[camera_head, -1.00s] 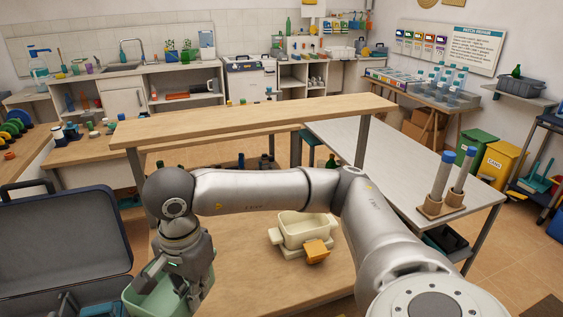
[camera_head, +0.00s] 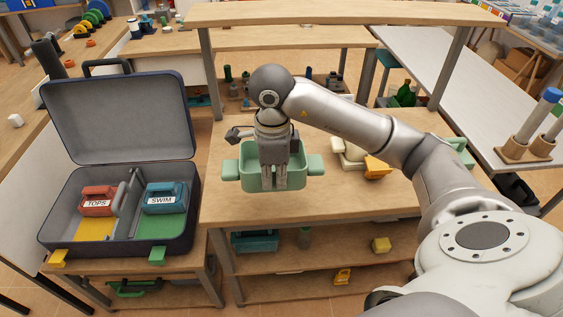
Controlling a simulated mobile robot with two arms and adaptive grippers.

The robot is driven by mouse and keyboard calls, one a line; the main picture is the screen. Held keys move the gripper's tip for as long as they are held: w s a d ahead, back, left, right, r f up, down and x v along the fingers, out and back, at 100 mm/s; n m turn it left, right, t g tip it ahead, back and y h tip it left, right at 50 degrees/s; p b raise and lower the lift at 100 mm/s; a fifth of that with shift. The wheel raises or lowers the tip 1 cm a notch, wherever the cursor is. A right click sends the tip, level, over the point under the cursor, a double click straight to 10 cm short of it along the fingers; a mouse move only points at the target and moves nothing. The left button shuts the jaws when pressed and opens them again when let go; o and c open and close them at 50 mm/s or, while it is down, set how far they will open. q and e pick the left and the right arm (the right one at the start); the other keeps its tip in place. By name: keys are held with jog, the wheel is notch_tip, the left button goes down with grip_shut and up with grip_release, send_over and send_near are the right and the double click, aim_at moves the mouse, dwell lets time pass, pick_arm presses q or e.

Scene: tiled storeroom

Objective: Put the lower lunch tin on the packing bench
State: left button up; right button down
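A green open tin (camera_head: 246,178) with side lugs is on or just above the wooden bench (camera_head: 228,208), near its front left; I cannot tell which. My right gripper (camera_head: 276,188) points down at it, its fingers overlapping the front wall. Whether they clamp it is unclear. A teal tin-like box (camera_head: 262,242) sits on the shelf below the bench. No label shows which is the lower lunch tin. My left gripper is out of view.
An open suitcase (camera_head: 120,118) on the left holds a red TOPS case (camera_head: 98,201) and a blue SWIM case (camera_head: 165,198). A raised wooden shelf (camera_head: 330,12) spans the bench's back. A pale table (camera_head: 440,80) stands right. Bare bench lies front right.

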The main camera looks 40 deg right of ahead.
jog(key=w+d, duration=0.1)
jog(key=w+d+f, duration=0.1)
jog(key=w, duration=0.1)
jog(key=w+d+f, duration=0.1)
jog(key=shift+w+f+p, duration=0.2)
jog(key=shift+w+p, duration=0.2)
jog(key=w+f, duration=0.1)
jog(key=w+d+f, duration=0.1)
jog(key=f, duration=0.1)
jog(key=w+d+f, duration=0.1)
jog(key=f, duration=0.1)
jog(key=shift+w+d+f, duration=0.1)
jog(key=shift+w, duration=0.2)
jog(key=shift+w+d+f+p, duration=0.1)
jog(key=shift+w+f+p, duration=0.1)
jog(key=shift+f+p, duration=0.25)
notch_tip(320, 180, down, 3)
jog(key=shift+r, duration=0.1)
jog(key=c, duration=2.1)
grip_release()
jog(key=shift+f, duration=0.2)
jog(key=o, duration=0.5)
jog(key=shift+c, duration=0.2)
jog(key=shift+r, duration=0.15)
